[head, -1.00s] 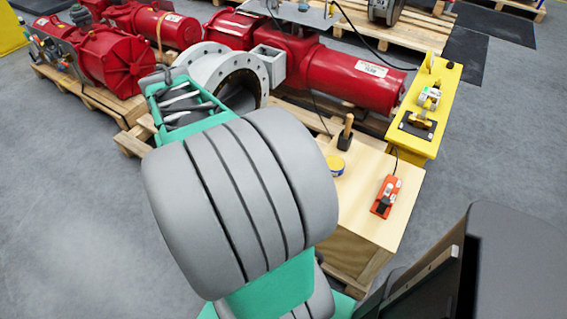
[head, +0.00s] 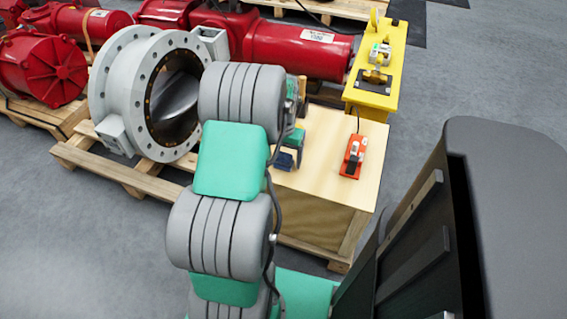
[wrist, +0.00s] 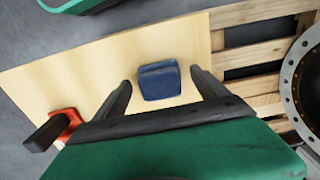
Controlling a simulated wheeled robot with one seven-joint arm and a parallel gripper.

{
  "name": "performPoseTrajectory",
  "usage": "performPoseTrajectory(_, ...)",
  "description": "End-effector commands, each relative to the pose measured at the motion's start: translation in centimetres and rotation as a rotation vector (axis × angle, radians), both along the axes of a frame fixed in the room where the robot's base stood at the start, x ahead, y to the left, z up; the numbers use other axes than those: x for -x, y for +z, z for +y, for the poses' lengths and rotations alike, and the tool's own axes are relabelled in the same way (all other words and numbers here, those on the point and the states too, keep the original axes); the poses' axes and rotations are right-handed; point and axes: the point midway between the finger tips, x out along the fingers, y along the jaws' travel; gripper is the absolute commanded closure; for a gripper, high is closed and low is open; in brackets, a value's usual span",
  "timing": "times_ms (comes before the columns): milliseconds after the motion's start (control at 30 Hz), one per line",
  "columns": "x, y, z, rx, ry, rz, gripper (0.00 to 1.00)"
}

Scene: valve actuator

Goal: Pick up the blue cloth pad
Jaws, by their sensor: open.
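The blue cloth pad (wrist: 159,82) lies on the pale wooden top of a box in the wrist view. It looks like a small folded, rounded block. In the head view a dark blue patch (head: 286,160) shows beside my arm at the left of the box top; it seems to be the pad, partly hidden. My gripper (wrist: 160,80) is open and empty. Its two dark fingers frame the pad in the wrist view, one to each side, with visible gaps. I cannot tell how high the fingers are above the top. In the head view my arm mostly hides the gripper.
The wooden box top (head: 325,140) also holds an orange-red tool (head: 353,157) at its right. A large grey flanged valve (head: 113,90) stands on a pallet to the left. A yellow stand (head: 385,60) and red actuators (head: 300,48) are behind. Grey floor lies open in front.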

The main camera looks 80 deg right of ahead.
Motion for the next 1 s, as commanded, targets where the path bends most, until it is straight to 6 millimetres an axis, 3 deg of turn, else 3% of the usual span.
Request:
performPoseTrajectory(233, 0.00, -0.53, -0.08, 0.003, 0.000, -0.001, 0.16)
performPoseTrajectory(1000, 0.00, -0.49, -0.07, 0.003, 0.001, 0.000, 0.79)
